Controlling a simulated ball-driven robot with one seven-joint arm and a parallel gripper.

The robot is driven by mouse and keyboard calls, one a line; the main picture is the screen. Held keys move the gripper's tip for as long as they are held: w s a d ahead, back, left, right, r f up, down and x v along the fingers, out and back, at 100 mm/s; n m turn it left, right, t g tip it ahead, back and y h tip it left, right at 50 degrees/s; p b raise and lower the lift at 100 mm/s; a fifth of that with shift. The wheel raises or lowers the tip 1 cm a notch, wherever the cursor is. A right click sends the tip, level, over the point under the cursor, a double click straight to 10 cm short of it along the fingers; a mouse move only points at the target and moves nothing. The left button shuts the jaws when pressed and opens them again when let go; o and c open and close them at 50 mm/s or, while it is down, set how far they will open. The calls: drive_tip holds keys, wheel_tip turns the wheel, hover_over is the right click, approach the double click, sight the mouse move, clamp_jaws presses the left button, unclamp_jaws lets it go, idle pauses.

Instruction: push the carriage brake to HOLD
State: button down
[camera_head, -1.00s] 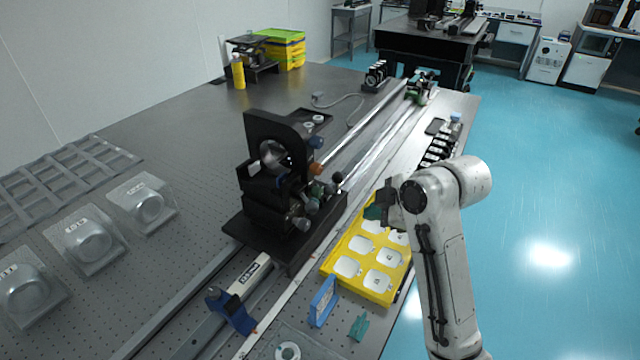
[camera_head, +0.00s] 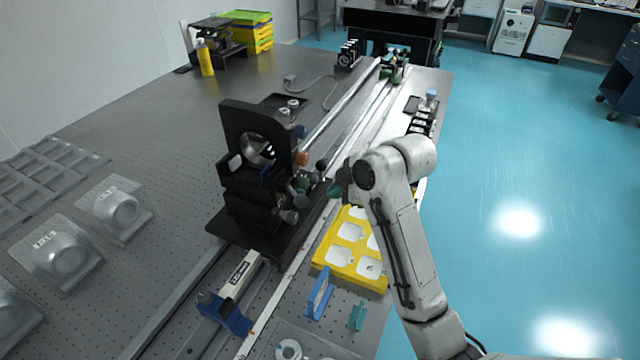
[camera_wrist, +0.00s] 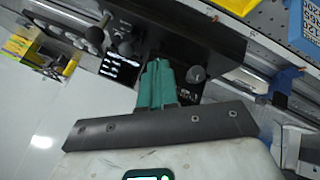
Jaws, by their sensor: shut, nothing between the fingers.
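The black carriage (camera_head: 262,225) stands on the rail, carrying an upright plate with a round opening. Several knobs and a black ball-ended lever (camera_head: 322,165) are on its right side. My gripper (camera_head: 336,190) is shut and empty, its green fingertips close to that side. In the wrist view the green fingers (camera_wrist: 155,84) are together, beside a black knob (camera_wrist: 196,74) with small pale marks near it. I cannot tell whether they touch it. The HOLD lettering is not readable, and I cannot tell which knob is the brake or how it is set.
A yellow tray (camera_head: 349,262) with white pads lies below my arm. A blue clamp (camera_head: 224,314), an upright blue plate (camera_head: 319,294) and a small green piece (camera_head: 357,316) are at the front. Long rails (camera_head: 341,105) run to the back. Clear domed covers (camera_head: 66,252) stand at left.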

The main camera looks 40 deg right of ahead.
sight(311, 183)
drive_tip(key=w+d+f+p, duration=0.1)
drive_tip(key=w+d+f, duration=0.1)
drive_tip(key=w+f, duration=0.2)
drive_tip(key=shift+w+f, duration=0.2)
drive_tip(key=shift+w, duration=1.4)
drive_tip(key=shift+w+a+r+p, duration=0.2)
drive_tip(key=shift+w+r+p, duration=0.2)
drive_tip(key=shift+w, duration=0.1)
drive_tip(key=shift+w+a+r+p, duration=0.15)
drive_tip(key=shift+w+r+p, duration=0.2)
drive_tip(key=shift+w, duration=0.1)
drive_tip(key=shift+r, duration=0.1)
